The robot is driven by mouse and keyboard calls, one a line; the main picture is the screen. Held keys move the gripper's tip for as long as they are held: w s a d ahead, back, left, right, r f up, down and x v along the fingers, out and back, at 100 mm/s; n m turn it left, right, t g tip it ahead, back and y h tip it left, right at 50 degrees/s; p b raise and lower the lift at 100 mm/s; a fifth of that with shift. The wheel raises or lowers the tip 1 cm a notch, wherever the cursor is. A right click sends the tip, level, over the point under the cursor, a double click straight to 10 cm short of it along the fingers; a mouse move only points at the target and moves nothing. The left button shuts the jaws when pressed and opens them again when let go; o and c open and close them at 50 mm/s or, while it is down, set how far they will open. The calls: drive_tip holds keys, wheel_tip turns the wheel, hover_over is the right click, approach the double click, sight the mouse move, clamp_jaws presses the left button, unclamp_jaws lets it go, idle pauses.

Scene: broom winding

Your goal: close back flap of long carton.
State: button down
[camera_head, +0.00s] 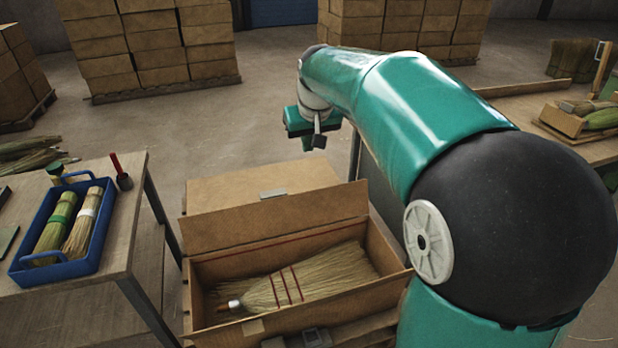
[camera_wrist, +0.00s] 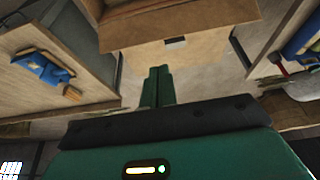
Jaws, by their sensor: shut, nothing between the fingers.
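The long carton (camera_head: 225,328) stands open at the lower middle of the head view, with a straw broom (camera_head: 300,282) lying inside. Its back flap (camera_head: 275,220) stands raised along the rear edge, tilted up and not lying over the broom. My gripper (camera_head: 308,140) is beyond the flap and above it, apart from it. In the wrist view my gripper's green fingers (camera_wrist: 157,86) are together with nothing between them. My arm covers part of the carton's right side.
Behind the flap is a flat cardboard surface (camera_head: 235,190) with a grey patch. A bench at left holds a blue tray (camera_head: 85,265) with two brushes. A workbench (camera_head: 530,110) stands at right. Stacked cartons (camera_head: 150,50) are far back, with open floor before them.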

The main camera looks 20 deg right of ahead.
drive_tip(key=w+d+f, duration=0.3)
drive_tip(key=w+f, duration=0.2)
drive_tip(key=w, duration=0.3)
drive_tip(key=w+d+f, duration=0.3)
drive_tip(key=w+f, duration=0.2)
drive_tip(key=w, duration=0.3)
drive_tip(key=w+d+f, duration=0.2)
drive_tip(key=w+f, duration=0.2)
drive_tip(key=f, duration=0.5)
drive_tip(key=w+d+f+g, duration=0.15)
drive_tip(key=w+f, duration=0.25)
drive_tip(key=f, duration=0.4)
drive_tip(key=w+d+f, duration=0.2)
drive_tip(key=w+f, duration=0.1)
drive_tip(key=f, duration=0.6)
drive_tip(key=shift+s+r, duration=0.55)
drive_tip(key=shift+s, duration=0.35)
drive_tip(key=shift+s+r, duration=0.5)
drive_tip(key=shift+s, duration=0.35)
drive_tip(key=shift+s+t, duration=0.1)
drive_tip(key=shift+t, duration=0.15)
